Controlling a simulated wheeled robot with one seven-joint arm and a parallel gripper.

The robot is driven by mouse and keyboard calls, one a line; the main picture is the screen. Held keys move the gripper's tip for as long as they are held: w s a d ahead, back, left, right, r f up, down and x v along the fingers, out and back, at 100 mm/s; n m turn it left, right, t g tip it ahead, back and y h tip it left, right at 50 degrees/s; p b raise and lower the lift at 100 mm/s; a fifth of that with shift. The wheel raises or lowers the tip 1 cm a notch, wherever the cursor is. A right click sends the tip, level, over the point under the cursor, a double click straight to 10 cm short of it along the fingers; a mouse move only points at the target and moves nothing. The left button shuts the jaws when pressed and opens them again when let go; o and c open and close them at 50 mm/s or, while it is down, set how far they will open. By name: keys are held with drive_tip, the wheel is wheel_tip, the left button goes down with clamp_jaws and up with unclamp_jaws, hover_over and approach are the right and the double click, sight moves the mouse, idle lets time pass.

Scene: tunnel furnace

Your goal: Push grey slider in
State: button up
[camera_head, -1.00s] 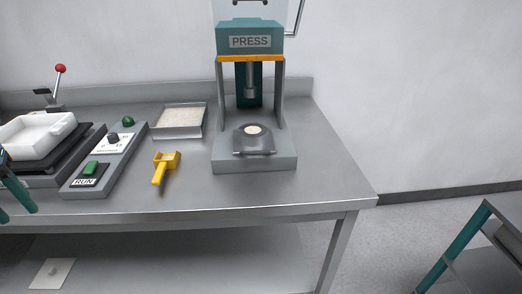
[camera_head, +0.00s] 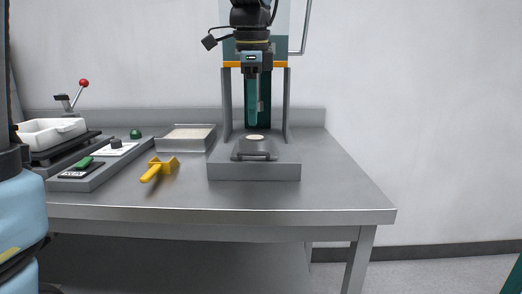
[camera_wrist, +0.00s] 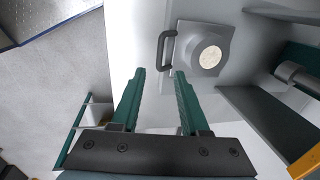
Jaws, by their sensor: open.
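The grey slider (camera_head: 254,153) sits on the base of the press (camera_head: 228,168), with a dark handle along its front edge. A round pale disc (camera_head: 256,137) lies on top of it. In the wrist view the slider (camera_wrist: 221,62) is at the upper right, and its handle (camera_wrist: 161,50) is just beyond my fingertips. My gripper (camera_head: 253,121) points down above the slider in the head view and hides part of the press column and ram. In the wrist view my gripper (camera_wrist: 158,72) is open, with nothing between its teal fingers. The fingers look apart from the handle.
The press's side posts (camera_head: 227,103) stand close to my gripper. A yellow tool (camera_head: 160,168), a shallow tray (camera_head: 187,138) and a control panel (camera_head: 98,165) lie to the left on the bench. The bench (camera_head: 340,185) is clear to the right.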

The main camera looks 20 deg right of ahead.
sight(253, 153)
drive_tip(key=f, duration=0.3)
drive_tip(key=w+f, duration=0.1)
drive_tip(key=f, duration=0.4)
drive_tip(key=shift+w+d+f+b, duration=0.2)
drive_tip(key=shift+w+f+b, duration=0.05)
drive_tip(key=shift+f+b, duration=0.05)
drive_tip(key=shift+c, duration=0.4)
clamp_jaws()
idle(0.6)
